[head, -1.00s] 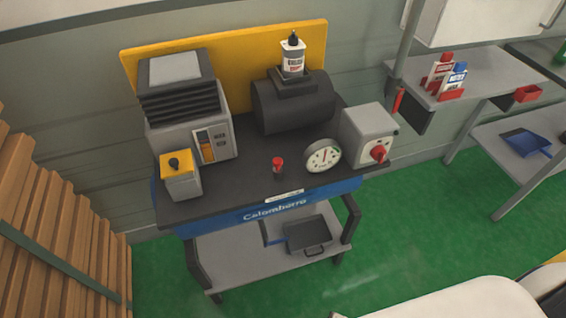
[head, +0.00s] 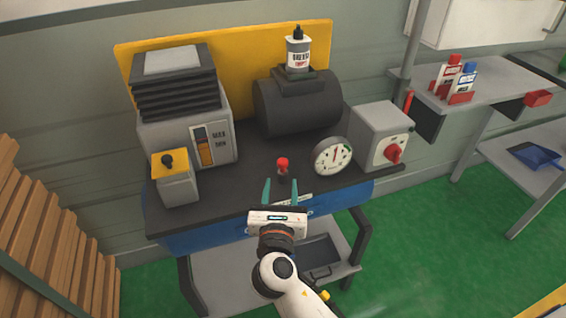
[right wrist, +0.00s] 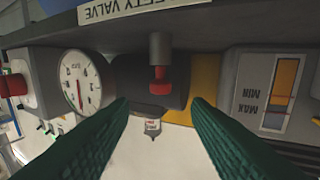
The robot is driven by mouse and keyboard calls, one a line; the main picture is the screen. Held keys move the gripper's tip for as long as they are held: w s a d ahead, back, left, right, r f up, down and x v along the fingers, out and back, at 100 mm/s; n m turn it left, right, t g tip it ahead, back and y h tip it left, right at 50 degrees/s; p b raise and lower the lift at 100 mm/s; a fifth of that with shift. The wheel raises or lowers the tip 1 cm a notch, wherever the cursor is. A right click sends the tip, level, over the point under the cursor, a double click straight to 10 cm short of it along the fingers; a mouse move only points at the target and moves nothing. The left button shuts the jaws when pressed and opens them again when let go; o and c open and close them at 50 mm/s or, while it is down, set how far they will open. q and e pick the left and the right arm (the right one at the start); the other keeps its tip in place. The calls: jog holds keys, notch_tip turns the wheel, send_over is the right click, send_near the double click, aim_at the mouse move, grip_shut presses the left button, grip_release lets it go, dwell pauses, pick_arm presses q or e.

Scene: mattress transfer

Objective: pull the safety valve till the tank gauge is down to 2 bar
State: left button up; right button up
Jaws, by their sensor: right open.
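The safety valve (head: 282,164) is a small upright post with a red knob near the front edge of the dark bench. It also shows upside down in the right wrist view (right wrist: 160,82), under a label reading SAFETY VALVE. My right gripper (head: 281,185) is open and empty, in front of the valve. Its green fingers point at the knob, one on each side of it in the right wrist view, apart from it. The round white gauge (head: 331,157) stands right of the valve; its red needle points roughly up, and the numbers are too small to read. My left gripper is out of view.
Right of the gauge is a grey box with a red rotary knob (head: 393,153). A dark cylindrical tank (head: 297,103) with a bottle on top stands behind. A grey machine (head: 185,115) and a small yellow-topped box (head: 173,180) stand left. The bench surface around the valve is clear.

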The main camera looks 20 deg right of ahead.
aim_at(283, 166)
jog(key=x, duration=0.9)
grip_shut()
